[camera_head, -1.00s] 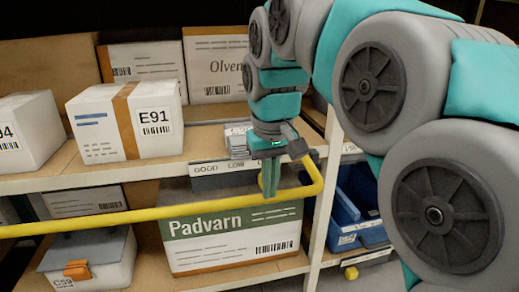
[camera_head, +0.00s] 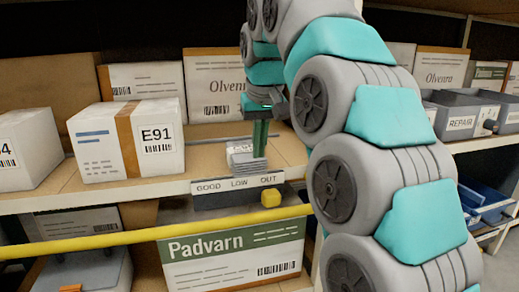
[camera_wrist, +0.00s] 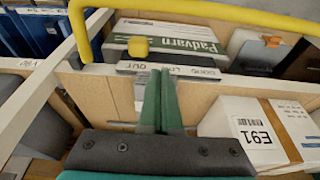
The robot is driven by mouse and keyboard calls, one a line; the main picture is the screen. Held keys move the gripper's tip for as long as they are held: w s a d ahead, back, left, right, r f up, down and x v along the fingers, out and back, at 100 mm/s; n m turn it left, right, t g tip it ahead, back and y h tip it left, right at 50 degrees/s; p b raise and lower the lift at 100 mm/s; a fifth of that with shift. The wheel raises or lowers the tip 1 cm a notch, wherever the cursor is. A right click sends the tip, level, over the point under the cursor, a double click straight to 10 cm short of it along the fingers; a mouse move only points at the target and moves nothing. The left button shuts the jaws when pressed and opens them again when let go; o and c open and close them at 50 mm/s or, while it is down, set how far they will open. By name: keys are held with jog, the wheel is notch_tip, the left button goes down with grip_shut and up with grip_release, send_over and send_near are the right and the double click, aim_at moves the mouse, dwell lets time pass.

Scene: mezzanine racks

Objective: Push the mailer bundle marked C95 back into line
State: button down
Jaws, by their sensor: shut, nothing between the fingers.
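A small stack of flat white and grey packs (camera_head: 242,158), which looks like the mailer bundle, lies on the upper shelf right of the E91 box, just behind the shelf's front edge. No C95 mark is readable on it. My gripper (camera_head: 260,152) points down at the right side of the stack, its green fingers closed together and overlapping the stack's right edge in the head view. I cannot tell whether they touch it. In the wrist view, the closed fingers (camera_wrist: 161,105) point towards the shelf's front edge, and the stack is mostly hidden or not clear.
The E91 box (camera_head: 128,142) stands left of the stack, and an Olvero-like carton (camera_head: 219,85) stands behind. A GOOD LOW OUT strip (camera_head: 238,188) with a yellow knob (camera_head: 271,199) is on the shelf front. A yellow rail (camera_head: 120,238) crosses below. Shelf space beside the gripper is bare.

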aim_at(252, 164)
jog(key=shift+w+a+f+p, duration=0.2)
jog(key=shift+w+a+f, duration=0.1)
jog(key=shift+w+f, duration=0.85)
jog(key=shift+w+a+f+p, duration=0.15)
jog(key=shift+w+a+f, duration=0.1)
jog(key=shift+w+f, duration=0.85)
jog(key=shift+w+a+f+p, duration=0.25)
jog(key=shift+w+f, duration=0.5)
jog(key=shift+f, duration=0.75)
jog(key=shift+w+a, duration=0.1)
